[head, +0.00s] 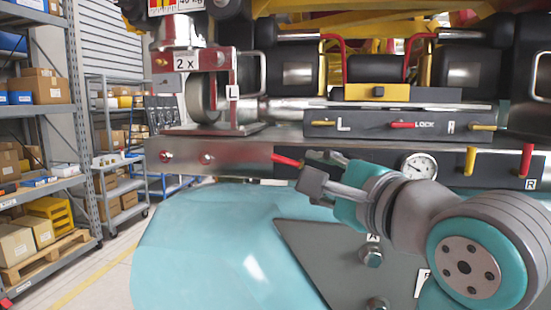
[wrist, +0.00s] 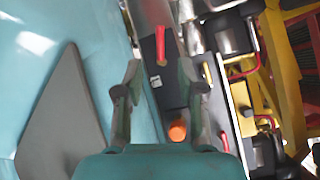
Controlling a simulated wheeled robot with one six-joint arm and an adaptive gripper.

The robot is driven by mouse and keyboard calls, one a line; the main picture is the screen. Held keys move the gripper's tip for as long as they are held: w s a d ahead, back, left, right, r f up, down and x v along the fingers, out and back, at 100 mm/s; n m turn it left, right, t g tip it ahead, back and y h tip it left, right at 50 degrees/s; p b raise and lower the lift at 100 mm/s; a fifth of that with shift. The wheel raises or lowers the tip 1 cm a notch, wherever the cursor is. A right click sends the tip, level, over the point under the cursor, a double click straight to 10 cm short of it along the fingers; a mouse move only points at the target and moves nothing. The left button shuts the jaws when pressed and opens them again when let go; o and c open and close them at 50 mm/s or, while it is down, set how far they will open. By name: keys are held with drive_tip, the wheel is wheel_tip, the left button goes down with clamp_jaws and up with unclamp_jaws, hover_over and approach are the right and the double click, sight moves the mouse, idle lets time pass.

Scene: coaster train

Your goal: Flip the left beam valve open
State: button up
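The left beam valve shows as a red lever (head: 287,160) on the front of the grey beam (head: 235,152), lying nearly level with a slight tilt. My gripper (head: 322,171) is open just right of the lever, its fingers apart and empty. In the wrist view, a red lever (wrist: 161,45) lies just beyond the gap between the two open fingertips of my gripper (wrist: 160,78). I see no clear contact between finger and lever. The lever's right end and pivot are partly hidden behind my gripper in the head view.
A second red lever (head: 526,160) stands upright by the R label at the right. A pressure gauge (head: 420,166) and a yellow handle (head: 470,160) sit between. Above is a panel with a red LOCK handle (head: 402,125). A smooth teal body (head: 215,245) lies below the beam.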

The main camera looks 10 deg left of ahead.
sight(279, 159)
drive_tip(key=x, duration=1)
drive_tip(key=shift+w+a, duration=0.1)
drive_tip(key=shift+a, duration=0.05)
drive_tip(key=shift+c, duration=0.2)
clamp_jaws()
